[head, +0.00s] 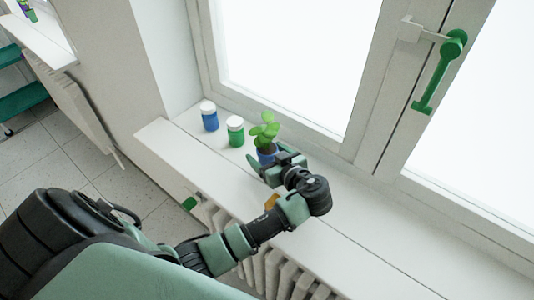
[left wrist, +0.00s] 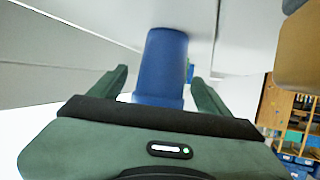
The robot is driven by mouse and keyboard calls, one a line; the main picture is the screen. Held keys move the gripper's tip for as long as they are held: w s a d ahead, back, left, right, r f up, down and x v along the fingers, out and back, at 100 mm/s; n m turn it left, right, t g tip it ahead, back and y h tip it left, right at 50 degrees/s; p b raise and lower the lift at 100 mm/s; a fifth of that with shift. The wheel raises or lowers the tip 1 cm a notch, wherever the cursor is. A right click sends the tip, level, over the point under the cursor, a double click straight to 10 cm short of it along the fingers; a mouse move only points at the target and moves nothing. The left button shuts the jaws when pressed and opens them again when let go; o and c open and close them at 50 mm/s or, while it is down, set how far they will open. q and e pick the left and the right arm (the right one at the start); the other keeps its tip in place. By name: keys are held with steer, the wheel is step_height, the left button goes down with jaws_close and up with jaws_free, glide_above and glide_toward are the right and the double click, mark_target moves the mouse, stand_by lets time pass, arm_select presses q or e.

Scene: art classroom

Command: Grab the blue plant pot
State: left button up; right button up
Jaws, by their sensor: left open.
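The blue plant pot (head: 265,156) stands on the white windowsill with a green leafy plant (head: 265,130) in it. My left gripper (head: 272,160) is at the pot, and its wrist hides the lower part of the pot in the head view. In the left wrist view the blue pot (left wrist: 165,60) is between the two green fingers of my left gripper (left wrist: 159,76). The fingers are open, with a visible gap on each side of the pot. My right gripper is in neither view.
A blue jar (head: 209,120) and a green jar (head: 235,136) with white lids stand on the windowsill (head: 375,225) left of the pot. The window frame (head: 285,122) is close behind. A radiator (head: 285,270) is below. The sill to the right is clear.

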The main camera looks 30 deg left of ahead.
arm_select(q)
steer(key=c, duration=1.5)
steer(key=shift+r, duration=0.1)
jaws_close()
